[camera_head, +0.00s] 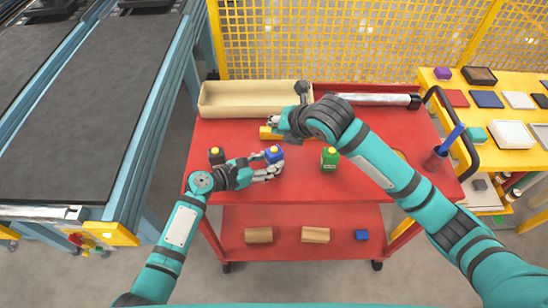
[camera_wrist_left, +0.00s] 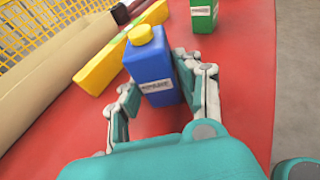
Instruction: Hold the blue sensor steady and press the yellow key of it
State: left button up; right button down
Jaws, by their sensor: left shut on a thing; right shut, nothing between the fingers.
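The blue sensor (camera_head: 275,156) with its yellow key on top stands upright on the red cart top. My left gripper (camera_head: 268,168) is shut on it from the front left. In the left wrist view the blue sensor (camera_wrist_left: 150,70) sits between the two fingers, its yellow key (camera_wrist_left: 140,34) uncovered and its label facing the gripper. My right gripper (camera_head: 274,122) is shut and empty, above the cart behind the blue sensor, near a yellow block (camera_head: 266,133).
A black sensor (camera_head: 216,156) stands left of the blue one and a green sensor (camera_head: 329,158) right of it. A long beige tray (camera_head: 235,107) lies at the back, beside a metal cylinder (camera_head: 385,100). A yellow mesh fence (camera_head: 330,40) rises behind.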

dwell(0.3)
pick_arm(q)
jog(key=o, duration=0.9)
